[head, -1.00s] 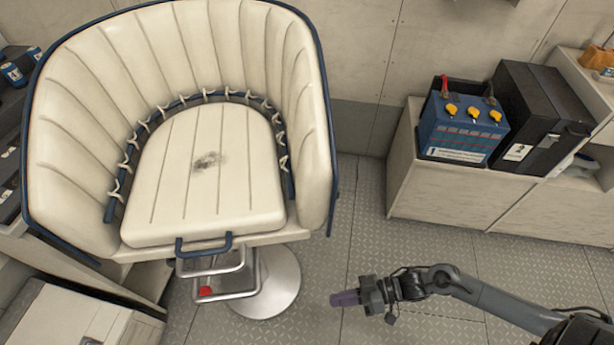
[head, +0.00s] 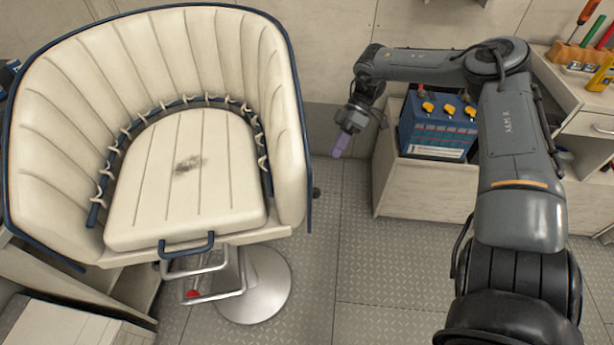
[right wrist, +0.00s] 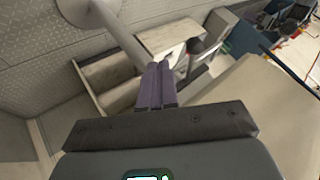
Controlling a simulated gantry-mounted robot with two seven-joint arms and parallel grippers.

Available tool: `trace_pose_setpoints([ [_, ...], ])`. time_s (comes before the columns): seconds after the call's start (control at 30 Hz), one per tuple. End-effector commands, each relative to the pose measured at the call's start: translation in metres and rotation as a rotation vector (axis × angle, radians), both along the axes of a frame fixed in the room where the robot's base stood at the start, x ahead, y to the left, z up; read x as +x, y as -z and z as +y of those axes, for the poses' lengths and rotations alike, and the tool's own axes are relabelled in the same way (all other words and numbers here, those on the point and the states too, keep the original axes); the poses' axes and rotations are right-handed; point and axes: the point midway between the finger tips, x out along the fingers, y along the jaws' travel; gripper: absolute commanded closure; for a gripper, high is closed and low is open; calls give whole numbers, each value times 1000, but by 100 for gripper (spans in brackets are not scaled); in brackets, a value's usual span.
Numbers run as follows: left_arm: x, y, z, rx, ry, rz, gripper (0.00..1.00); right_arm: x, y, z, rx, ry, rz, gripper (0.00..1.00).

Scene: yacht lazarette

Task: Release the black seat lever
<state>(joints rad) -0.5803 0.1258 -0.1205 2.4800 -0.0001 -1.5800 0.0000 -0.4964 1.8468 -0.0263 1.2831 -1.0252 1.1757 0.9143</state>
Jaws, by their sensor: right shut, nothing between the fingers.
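The seat is a cream tub chair (head: 190,180) with blue piping in the head view. A small black knob, which looks like the seat lever (head: 316,192), pokes out low at the chair's right side. In the right wrist view the black lever knob (right wrist: 196,46) shows just right of the fingertips, apart from them in the picture. My right gripper (head: 341,146) points down beside the chair, above and right of the knob. Its purple fingers (right wrist: 156,75) are shut and empty. My left gripper is not in view.
A blue battery (head: 432,128) stands on a low cabinet (head: 385,180) behind my right arm. A silver footrest (head: 215,290) and round pedestal base (head: 262,285) sit under the chair. The plate floor (head: 370,265) between chair and cabinet is clear. Tools (head: 590,30) lie at the far right.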

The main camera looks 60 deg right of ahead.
Motion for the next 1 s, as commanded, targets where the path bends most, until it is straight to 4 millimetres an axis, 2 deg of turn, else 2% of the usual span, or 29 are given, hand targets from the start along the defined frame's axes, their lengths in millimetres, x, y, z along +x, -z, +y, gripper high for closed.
trace_pose_setpoints([
  [0.03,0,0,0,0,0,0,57,6,-10,-2,-31,-15,-3,100],
  [0.13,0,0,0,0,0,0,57,14,-24,-3,-69,-37,-7,100],
  [0.33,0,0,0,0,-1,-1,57,21,-37,-4,-102,-56,-11,100],
  [0.77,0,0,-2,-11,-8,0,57,21,-36,-3,-102,-56,-14,100],
  [1.0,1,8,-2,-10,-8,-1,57,23,-19,10,-100,-57,-15,100],
])
